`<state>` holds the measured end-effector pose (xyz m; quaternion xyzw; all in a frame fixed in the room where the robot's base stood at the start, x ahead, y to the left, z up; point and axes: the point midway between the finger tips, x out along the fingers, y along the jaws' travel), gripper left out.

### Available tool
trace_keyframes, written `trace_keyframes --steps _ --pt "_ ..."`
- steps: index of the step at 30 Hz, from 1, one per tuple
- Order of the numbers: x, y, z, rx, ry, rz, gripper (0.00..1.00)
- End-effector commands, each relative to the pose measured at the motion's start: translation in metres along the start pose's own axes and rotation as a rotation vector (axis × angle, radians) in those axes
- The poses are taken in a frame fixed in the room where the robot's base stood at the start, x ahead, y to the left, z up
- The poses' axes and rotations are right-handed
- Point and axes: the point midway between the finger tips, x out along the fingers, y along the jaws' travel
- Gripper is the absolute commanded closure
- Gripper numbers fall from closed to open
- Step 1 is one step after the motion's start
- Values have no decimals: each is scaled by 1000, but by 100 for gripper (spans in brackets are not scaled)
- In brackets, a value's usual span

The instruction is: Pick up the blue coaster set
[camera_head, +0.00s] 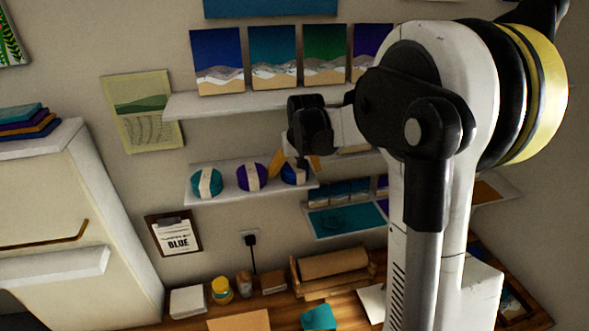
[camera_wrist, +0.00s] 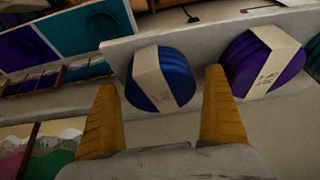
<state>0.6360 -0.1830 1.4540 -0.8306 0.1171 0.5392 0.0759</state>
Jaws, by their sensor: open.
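The blue coaster set (camera_wrist: 170,78) is a round stack with a pale paper band around it. It sits on a white wall shelf (camera_wrist: 118,47). In the head view the blue set (camera_head: 292,174) is at the right end of the shelf, partly hidden by my gripper (camera_head: 296,163). In the wrist view my gripper (camera_wrist: 158,112) is open, with one yellow finger to the left of the blue set and the other to its right. The fingers appear apart from it. A purple coaster set (camera_wrist: 262,62) sits close by on the right.
In the head view a teal coaster set (camera_head: 206,181) stands left of the purple one. A shelf (camera_head: 183,107) with several paintings is above. A clipboard (camera_head: 173,233) reading BLUE hangs below. A wooden worktop (camera_head: 345,308) holds jars and a paper roll.

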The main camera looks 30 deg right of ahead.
Motion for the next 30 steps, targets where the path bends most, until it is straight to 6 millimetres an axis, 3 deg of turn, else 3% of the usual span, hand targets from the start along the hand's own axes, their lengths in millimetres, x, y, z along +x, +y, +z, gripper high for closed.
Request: trace_keyframes --steps 4,9,11,23,30 --pt "0 0 0 0 0 0 0" --pt "0 0 0 0 0 0 52" --pt "0 0 0 0 0 0 65" --pt "-4 0 -2 0 0 0 66" --pt "-27 0 -12 0 0 0 66"
